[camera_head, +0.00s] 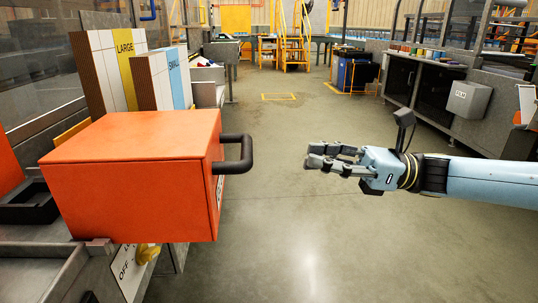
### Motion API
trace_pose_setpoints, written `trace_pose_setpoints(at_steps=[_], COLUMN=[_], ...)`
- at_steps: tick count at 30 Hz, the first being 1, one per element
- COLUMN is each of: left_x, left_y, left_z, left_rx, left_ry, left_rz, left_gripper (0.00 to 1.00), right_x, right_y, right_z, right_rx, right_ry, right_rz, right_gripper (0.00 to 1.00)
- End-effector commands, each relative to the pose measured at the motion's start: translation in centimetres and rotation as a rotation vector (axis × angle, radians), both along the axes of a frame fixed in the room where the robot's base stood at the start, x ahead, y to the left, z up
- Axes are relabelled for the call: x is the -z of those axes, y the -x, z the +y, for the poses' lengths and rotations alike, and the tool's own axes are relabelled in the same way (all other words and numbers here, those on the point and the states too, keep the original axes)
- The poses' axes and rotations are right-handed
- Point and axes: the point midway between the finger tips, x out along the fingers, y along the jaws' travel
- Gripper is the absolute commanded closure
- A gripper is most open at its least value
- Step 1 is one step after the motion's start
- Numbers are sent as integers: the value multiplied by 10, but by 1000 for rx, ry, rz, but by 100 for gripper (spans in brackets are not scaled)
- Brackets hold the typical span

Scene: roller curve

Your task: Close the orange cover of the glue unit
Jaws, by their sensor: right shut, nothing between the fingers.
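The orange cover (130,185) is a box-shaped hood on the glue unit at the left of the head view. A black bar handle (246,155) sticks out from its right side. My right gripper (308,157) comes in from the right, shut and empty. Its fingers point left toward the handle, with a clear gap of open air between them. The cover's underside and whatever lies beneath it are hidden. My left gripper is not in the view.
A grey FILM box (468,102) is on the right-hand cabinets. The floor (300,230) between is clear.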

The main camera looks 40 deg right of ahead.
Motion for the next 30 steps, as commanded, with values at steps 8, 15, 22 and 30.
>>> trace_pose_setpoints(at_steps=[8, 15, 22, 30], left_x=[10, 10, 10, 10], left_y=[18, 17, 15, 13], left_z=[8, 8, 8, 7], left_rx=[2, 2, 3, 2], left_ry=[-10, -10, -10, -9], left_rz=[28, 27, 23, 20], left_gripper=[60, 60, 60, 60], right_x=[-10, -15, -15, -15], right_y=[-30, -43, -45, -45], right_z=[48, 68, 71, 71], right_rx=[2, 2, 2, 2], right_ry=[-3, -2, 1, -1], right_rz=[-4, 0, 1, 1], right_gripper=[100, 100, 100, 100])
